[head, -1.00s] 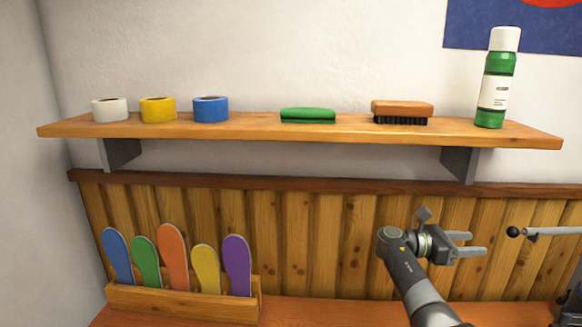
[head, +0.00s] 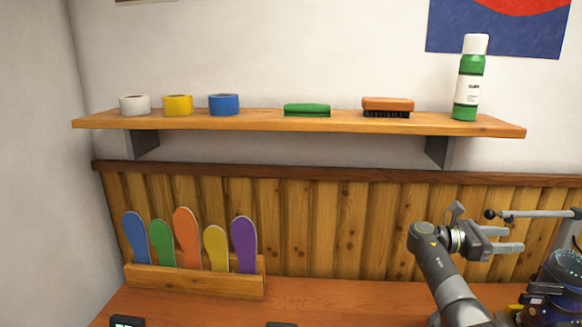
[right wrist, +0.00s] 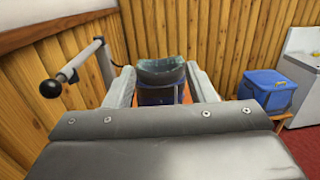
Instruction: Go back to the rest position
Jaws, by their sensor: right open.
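My right gripper (head: 512,240) is open and empty in the head view, in front of the wood panelling at the lower right. Its fingers point right. In the right wrist view the two fingers (right wrist: 160,88) stand apart, with a dark, blue-rimmed object (right wrist: 160,72) visible beyond and between them. I cannot tell the distance to it, but nothing is gripped. My left gripper is not in view.
A wall shelf (head: 250,124) holds tape rolls, a green eraser-like block (head: 307,110), a brush (head: 388,106) and a green bottle (head: 467,85). Coloured paddles stand in a wooden rack (head: 190,281). A lever with a black knob (head: 490,215) and a dark machine (head: 558,280) are near my right gripper.

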